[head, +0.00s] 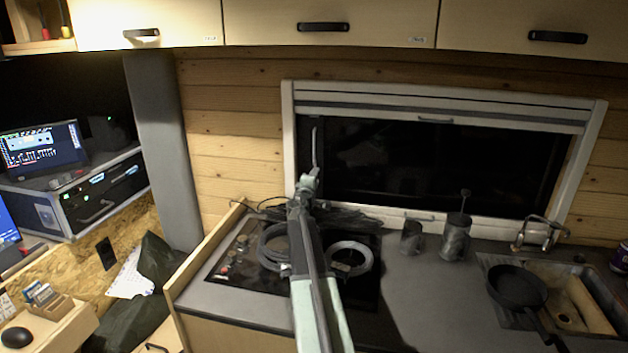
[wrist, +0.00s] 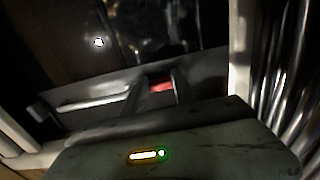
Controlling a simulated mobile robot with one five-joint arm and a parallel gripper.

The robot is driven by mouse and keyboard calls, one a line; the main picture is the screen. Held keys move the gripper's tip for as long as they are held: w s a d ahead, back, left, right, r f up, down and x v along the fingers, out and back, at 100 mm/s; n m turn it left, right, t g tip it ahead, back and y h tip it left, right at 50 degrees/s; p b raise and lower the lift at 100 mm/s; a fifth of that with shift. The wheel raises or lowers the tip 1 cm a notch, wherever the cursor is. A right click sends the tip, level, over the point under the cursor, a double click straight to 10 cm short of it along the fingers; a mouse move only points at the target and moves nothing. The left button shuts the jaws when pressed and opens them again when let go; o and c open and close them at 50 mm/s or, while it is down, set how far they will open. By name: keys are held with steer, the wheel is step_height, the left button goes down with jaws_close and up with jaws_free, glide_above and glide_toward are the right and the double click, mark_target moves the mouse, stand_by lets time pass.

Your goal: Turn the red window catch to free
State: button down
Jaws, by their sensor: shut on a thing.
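The red window catch (wrist: 162,86) shows as a small red patch between my gripper's two fingers in the wrist view. My gripper (wrist: 161,88) is shut on it. In the head view my gripper (head: 309,182) is at the lower left corner of the window (head: 440,170), in front of its frame. The catch cannot be made out in the head view, as my gripper and arm cover that spot. How far the catch is turned cannot be told.
Below the window is a counter with a hob (head: 245,262) under my arm. A dark canister (head: 455,240), a smaller pot (head: 411,238), a black pan (head: 517,287) and a sink (head: 575,300) stand to the right. Cupboards (head: 330,22) hang above.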

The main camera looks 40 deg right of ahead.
steer(key=shift+d, duration=0.1)
steer(key=c, duration=1)
jaws_free()
steer(key=v, duration=0.8)
steer(key=shift+d, duration=0.1)
